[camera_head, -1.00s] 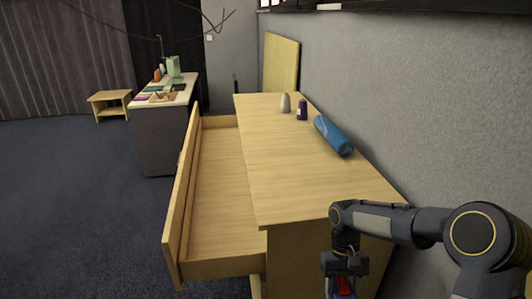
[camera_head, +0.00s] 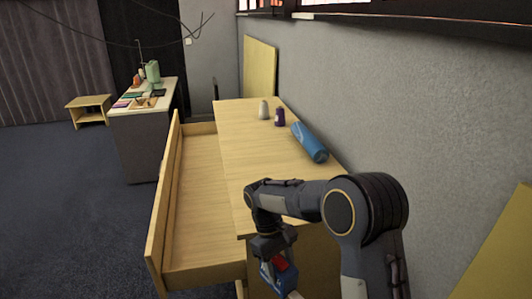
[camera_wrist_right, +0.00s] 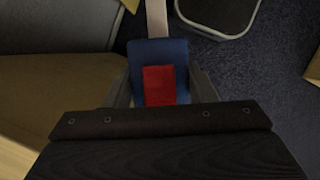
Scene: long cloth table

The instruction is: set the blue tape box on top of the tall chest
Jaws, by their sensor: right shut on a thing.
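My right gripper (camera_head: 278,270) is shut on the blue tape box, which has a red patch and a pale strip sticking out of one end. In the right wrist view the blue tape box (camera_wrist_right: 143,53) sits between the fingers. The tall chest (camera_head: 236,150) is pale wood with a long open drawer (camera_head: 200,215) on its left side. The gripper and box are in front of the chest's near end, lower in the picture than its top. My arm covers the near right part of the top. My left gripper is not in view.
A blue roll (camera_head: 309,143), a purple spool (camera_head: 280,117) and a pale cone (camera_head: 263,110) stand or lie along the top's right side. The top's left and middle are clear. A wall runs along the right. A sewing table (camera_head: 143,120) stands further back.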

